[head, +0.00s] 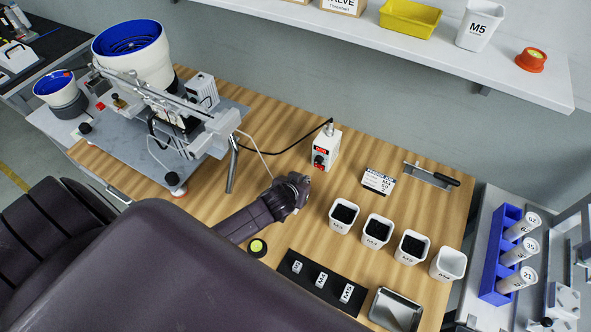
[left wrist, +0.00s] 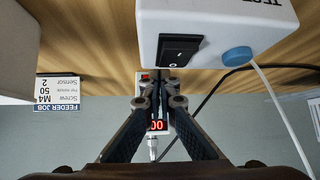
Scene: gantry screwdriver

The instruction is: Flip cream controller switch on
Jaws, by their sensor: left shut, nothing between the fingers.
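The cream controller (head: 326,147) stands upright on the wooden bench, with a red display and a dark knob on its front. It also shows in the left wrist view (left wrist: 138,103), upside down, partly behind my fingers, with a lit red display. My left gripper (head: 297,184) is shut and empty, in front of the controller and apart from it in the head view. In the left wrist view the shut fingertips (left wrist: 164,84) overlap the controller's face; contact cannot be told. Its switch position cannot be read. My right gripper is not in view.
A pale box (left wrist: 215,30) with a black rocker switch (left wrist: 180,50) and blue button is close to the fingertips. White cups (head: 343,215), a label card (head: 378,181) and a black tray (head: 322,281) lie right. The feeder machine (head: 165,115) stands left. Cables cross the bench.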

